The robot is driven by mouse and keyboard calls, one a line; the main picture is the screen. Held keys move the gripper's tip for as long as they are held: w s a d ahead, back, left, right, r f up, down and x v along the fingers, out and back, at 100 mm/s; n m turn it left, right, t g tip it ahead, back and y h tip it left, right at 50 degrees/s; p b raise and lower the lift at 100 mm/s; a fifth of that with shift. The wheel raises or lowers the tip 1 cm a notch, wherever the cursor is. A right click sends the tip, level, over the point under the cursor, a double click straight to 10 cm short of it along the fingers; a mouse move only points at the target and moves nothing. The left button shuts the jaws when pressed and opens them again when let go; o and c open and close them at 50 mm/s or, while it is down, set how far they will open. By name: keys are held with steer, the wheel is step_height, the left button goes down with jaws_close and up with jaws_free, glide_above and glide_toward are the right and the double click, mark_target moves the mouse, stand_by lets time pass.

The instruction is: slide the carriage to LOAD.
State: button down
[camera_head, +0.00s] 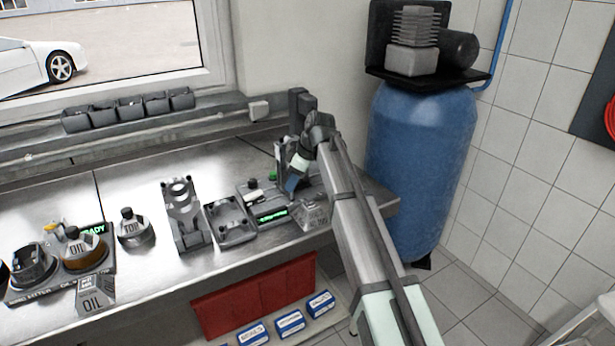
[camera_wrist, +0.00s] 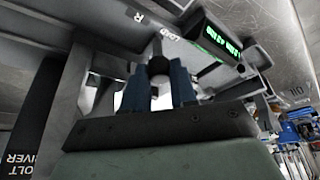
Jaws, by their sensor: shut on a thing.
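My gripper (camera_wrist: 160,80) has its two blue fingers shut on a grey round knob (camera_wrist: 158,66), which appears to be the carriage's handle. In the head view my gripper (camera_head: 290,182) is at the bolt driver station, at the right end of the bench, and its fingers hide most of the carriage. The LOAD marking (camera_wrist: 181,32) is on a grey rail just beyond the knob in the wrist view. I cannot tell whether the carriage lines up with it. The station's green-lit display (camera_head: 271,216) is in front of the gripper; its text is unreadable.
A dark post (camera_head: 298,112) rises behind my gripper. A blue tank (camera_head: 420,150) stands to the right.

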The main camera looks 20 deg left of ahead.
steer(key=shift+s+a, duration=2)
steer(key=shift+s, duration=0.1)
steer(key=shift+s+a, duration=0.1)
steer(key=c, duration=0.9)
jaws_free()
steer(key=shift+d+r, duration=0.2)
steer(key=shift+r, duration=0.25)
steer(key=v, duration=1.2)
steer(key=shift+d+r, duration=0.2)
steer(key=shift+r, duration=0.15)
